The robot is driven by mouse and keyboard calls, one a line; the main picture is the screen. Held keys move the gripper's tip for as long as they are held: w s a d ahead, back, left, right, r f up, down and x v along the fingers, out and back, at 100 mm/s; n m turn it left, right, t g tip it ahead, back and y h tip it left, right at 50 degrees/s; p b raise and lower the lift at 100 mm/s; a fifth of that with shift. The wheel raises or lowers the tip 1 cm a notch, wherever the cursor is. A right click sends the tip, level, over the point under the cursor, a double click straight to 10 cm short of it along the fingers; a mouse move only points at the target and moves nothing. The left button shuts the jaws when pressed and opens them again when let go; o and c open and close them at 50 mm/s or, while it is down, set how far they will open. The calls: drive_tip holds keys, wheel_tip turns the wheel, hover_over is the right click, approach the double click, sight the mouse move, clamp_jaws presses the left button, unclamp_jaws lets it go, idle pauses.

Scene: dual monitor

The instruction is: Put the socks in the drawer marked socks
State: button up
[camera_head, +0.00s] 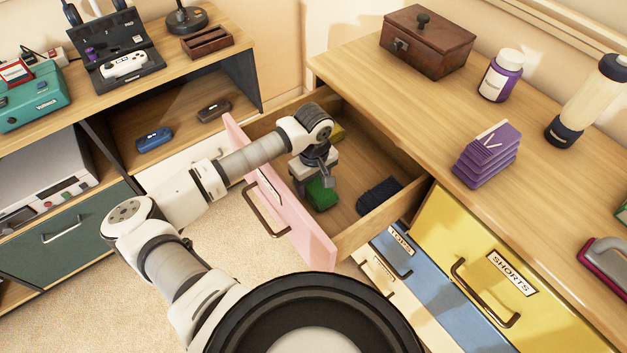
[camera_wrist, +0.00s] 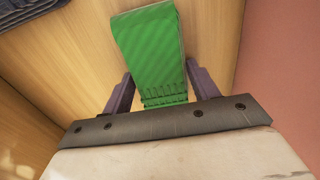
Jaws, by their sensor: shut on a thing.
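The open drawer has a pink front (camera_head: 283,208) and a wooden inside; its label is mostly hidden by my arm. My gripper (camera_head: 318,180) is down inside this drawer, near the pink front. It is shut on green folded socks (camera_head: 322,195). In the wrist view the green socks (camera_wrist: 150,50) lie between the two fingers of my gripper (camera_wrist: 158,92), above or on the drawer floor; I cannot tell which. Dark blue folded socks (camera_head: 379,196) lie in the drawer to the right. A yellowish item (camera_head: 337,132) lies towards the back, partly behind my arm.
A yellow drawer marked SHORTS (camera_head: 510,272) and a blue drawer (camera_head: 420,270) are shut beside the open one. The dresser top holds a wooden box (camera_head: 427,42), a purple bottle (camera_head: 500,76), a purple stack (camera_head: 486,158) and a blender bottle (camera_head: 588,100). A desk with electronics stands left.

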drive_tip(key=shift+f+b, duration=0.25)
drive_tip(key=shift+b, duration=0.05)
drive_tip(key=o, duration=1)
drive_tip(key=shift+r, duration=0.1)
drive_tip(key=shift+c, duration=0.2)
drive_tip(key=shift+r, duration=0.1)
